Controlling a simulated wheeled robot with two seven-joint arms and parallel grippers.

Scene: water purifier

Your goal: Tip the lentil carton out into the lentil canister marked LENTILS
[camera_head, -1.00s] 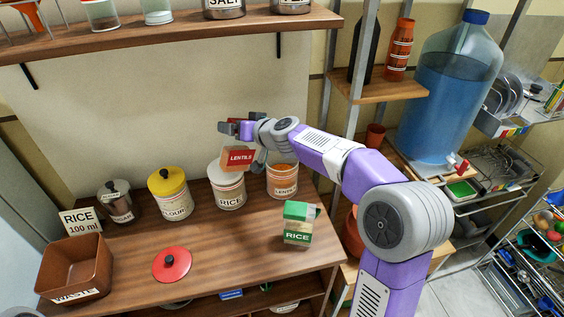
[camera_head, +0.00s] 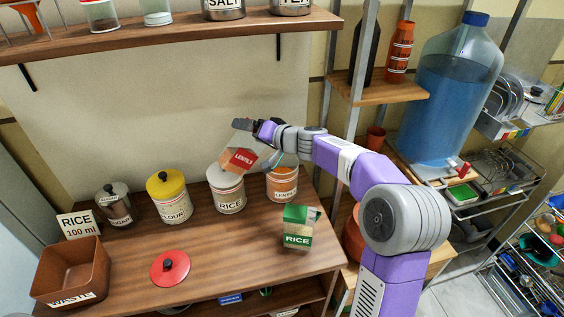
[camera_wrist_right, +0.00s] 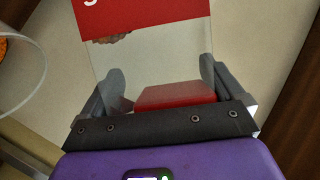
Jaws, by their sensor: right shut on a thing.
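The red lentil carton (camera_head: 241,159) is in my right gripper (camera_head: 256,143), above and between the RICE canister and the lentil canister. It is tilted in the head view. The right wrist view shows the carton (camera_wrist_right: 155,65) between the two fingers (camera_wrist_right: 160,90), with a red top band and a pale, see-through-looking lower part. The lentil canister (camera_head: 282,185) stands open on the counter with an orange band or contents near its top; its label is partly legible. Its rim (camera_wrist_right: 20,75) seems to show at the left of the wrist view. My left gripper is not in view.
The RICE canister (camera_head: 227,192) with a white lid stands left of the lentil canister. A green RICE carton (camera_head: 298,226) stands in front. A red lid (camera_head: 170,267) lies on the counter (camera_head: 215,262). A WASTE bin (camera_head: 70,272) is at left, and a shelf (camera_head: 170,40) hangs above.

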